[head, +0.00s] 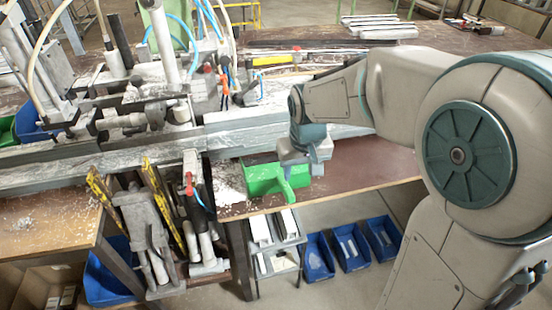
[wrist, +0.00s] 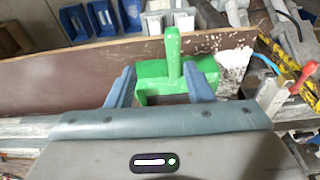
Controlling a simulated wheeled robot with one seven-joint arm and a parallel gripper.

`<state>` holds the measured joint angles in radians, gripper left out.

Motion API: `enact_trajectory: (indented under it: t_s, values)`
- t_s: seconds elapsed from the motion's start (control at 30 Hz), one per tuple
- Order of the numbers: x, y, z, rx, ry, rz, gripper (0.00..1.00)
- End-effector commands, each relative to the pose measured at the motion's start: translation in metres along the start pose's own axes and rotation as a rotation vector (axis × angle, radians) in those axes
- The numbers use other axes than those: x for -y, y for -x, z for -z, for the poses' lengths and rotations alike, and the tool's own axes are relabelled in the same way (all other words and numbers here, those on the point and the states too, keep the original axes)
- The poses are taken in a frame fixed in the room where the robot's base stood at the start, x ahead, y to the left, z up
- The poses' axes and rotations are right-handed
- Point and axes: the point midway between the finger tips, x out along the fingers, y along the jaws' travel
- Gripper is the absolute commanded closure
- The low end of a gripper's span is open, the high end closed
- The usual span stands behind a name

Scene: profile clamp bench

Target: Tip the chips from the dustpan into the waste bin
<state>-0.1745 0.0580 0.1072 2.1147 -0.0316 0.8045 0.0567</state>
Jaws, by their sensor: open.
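The green dustpan (head: 262,180) lies on the brown bench top near its front edge, its handle pointing to the front. In the wrist view the dustpan (wrist: 172,70) shows ahead of and partly between the two blue-grey fingers. My gripper (head: 302,160) is open just above and beside the dustpan's right part; in the wrist view my gripper (wrist: 162,88) has its fingers spread. I cannot tell whether they touch it. White chips (head: 230,178) are scattered on the bench left of the dustpan; whether any lie inside it is unclear. I cannot identify the waste bin for certain.
A metal profile and clamp fixture (head: 150,130) runs along the bench behind and left. Small blue bins (head: 318,262) stand on the floor below. A larger blue container (head: 105,283) is under the left bench. Bench top (head: 372,165) right of the dustpan is clear.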

Motion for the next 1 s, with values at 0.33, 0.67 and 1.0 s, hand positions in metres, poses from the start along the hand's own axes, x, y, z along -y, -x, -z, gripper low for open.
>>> enact_trajectory:
  t_s: [0.33, 0.67, 1.0]
  values:
    - [0.021, -0.022, 0.024, 0.015, 0.035, 0.017, 0.53]
    - [0.020, -0.024, 0.023, 0.015, 0.035, 0.016, 0.53]
    - [0.021, -0.053, 0.022, 0.017, 0.035, 0.016, 0.53]
